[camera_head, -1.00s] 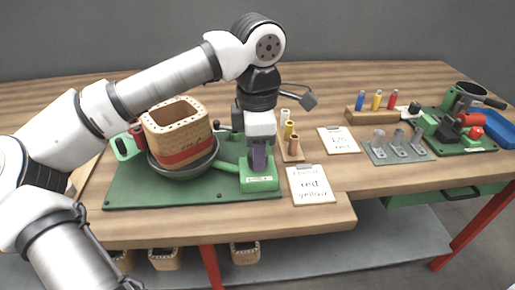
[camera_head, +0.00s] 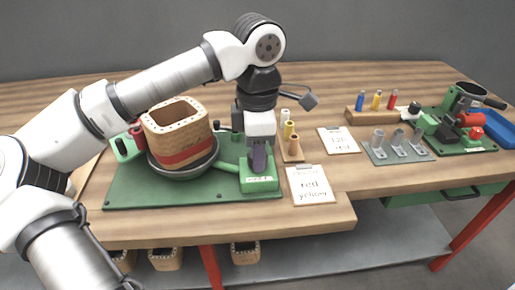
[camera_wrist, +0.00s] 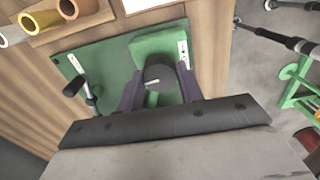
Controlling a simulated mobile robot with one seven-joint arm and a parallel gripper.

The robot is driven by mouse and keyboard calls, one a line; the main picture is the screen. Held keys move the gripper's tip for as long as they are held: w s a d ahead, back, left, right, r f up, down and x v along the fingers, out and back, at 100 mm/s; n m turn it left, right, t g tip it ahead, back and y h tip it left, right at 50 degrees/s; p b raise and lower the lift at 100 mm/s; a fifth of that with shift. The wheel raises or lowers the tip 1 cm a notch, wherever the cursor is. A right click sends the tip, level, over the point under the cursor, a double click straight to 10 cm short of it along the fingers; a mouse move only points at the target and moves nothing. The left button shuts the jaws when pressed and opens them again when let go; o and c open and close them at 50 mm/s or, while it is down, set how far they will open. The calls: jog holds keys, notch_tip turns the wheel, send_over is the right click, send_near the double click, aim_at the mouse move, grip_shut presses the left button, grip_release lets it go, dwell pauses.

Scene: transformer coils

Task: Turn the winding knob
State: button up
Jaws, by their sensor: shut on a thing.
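The winding knob (camera_wrist: 160,82) is a dark round knob with a light mark on top, on the green housing (camera_head: 259,184) at the right front of the winding machine. My gripper (camera_head: 259,160) points down over this housing. In the wrist view, its two dark fingers (camera_wrist: 159,90) are shut on the knob, one on each side. In the head view the fingers hide the knob. A wooden coil form (camera_head: 177,122) with a red band (camera_head: 184,157) sits in the dark round dish (camera_head: 214,153) at the left of the green base plate (camera_head: 135,196).
A clipboard (camera_head: 311,185) reading red and yellow lies right of the housing. A crank with a black handle (camera_wrist: 74,86) is near the gripper. Further right are a grey bracket plate (camera_head: 398,147) and a green press (camera_head: 462,120).

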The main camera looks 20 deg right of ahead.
jog(key=o, duration=1)
jog(key=shift+r, duration=0.1)
notch_tip(320, 180, up, 14)
jog(key=shift+f+p, duration=0.15)
jog(key=shift+p, duration=0.35)
